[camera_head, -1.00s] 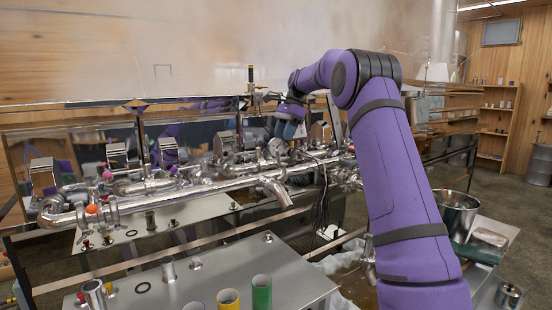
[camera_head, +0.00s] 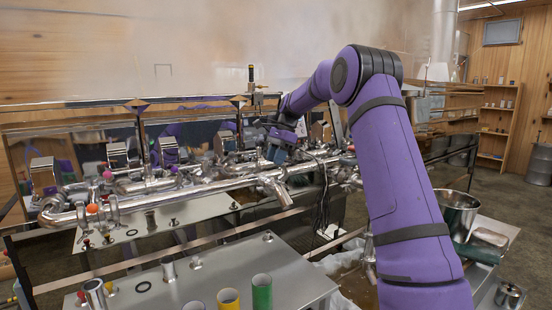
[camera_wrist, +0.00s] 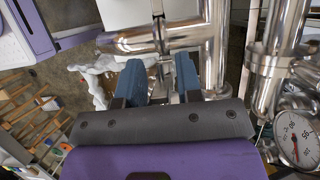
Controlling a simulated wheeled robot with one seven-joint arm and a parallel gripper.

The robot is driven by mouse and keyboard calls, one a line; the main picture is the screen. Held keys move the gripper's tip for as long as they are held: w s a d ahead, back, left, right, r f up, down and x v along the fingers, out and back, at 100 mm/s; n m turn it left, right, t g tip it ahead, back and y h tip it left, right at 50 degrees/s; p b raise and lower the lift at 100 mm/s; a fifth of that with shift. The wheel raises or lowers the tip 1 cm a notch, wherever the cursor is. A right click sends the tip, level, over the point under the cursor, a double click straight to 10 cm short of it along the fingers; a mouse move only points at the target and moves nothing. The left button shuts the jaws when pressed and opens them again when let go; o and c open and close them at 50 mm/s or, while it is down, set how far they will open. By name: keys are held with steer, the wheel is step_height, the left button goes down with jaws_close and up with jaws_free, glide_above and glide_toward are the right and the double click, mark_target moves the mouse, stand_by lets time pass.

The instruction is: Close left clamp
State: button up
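My gripper (camera_wrist: 160,82) is open in the wrist view, its two blue fingertips apart on either side of a thin metal clamp part (camera_wrist: 160,38) on a shiny steel pipe (camera_wrist: 185,36). I cannot tell whether the fingers touch it, or whether this is the left clamp. In the head view my gripper (camera_head: 276,152) is low over the right part of the steel pipework (camera_head: 215,190). The clamp is too small and too hidden there to tell its state.
A round pressure gauge (camera_wrist: 297,138) and upright steel pipes (camera_wrist: 282,45) stand close on the right in the wrist view. In the head view, a metal table (camera_head: 215,275) with yellow and green cups is in front, and a steel pot (camera_head: 457,212) is at right.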

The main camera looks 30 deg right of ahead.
mark_target(257, 189)
jaws_close()
steer(key=shift+a, duration=0.1)
steer(key=shift+a+f+h, duration=0.2)
steer(key=shift+a+h, duration=0.5)
steer(key=shift+h, duration=0.1)
steer(key=shift+a+f+h, duration=0.15)
steer(key=shift+a+h, duration=0.55)
steer(key=shift+h, duration=0.1)
steer(key=a+f+h, duration=0.1)
steer(key=a+h, duration=0.1)
steer(key=shift+s+f+h, duration=0.1)
steer(key=shift+f+h, duration=0.05)
steer(key=shift+h, duration=0.25)
steer(key=a+f+h, duration=0.1)
steer(key=h, duration=0.1)
steer(key=a+f+h, duration=0.1)
steer(key=f+h, duration=0.1)
steer(key=shift+s+a+f, duration=0.1)
steer(key=shift+a+f, duration=0.2)
steer(key=shift+f, duration=0.35)
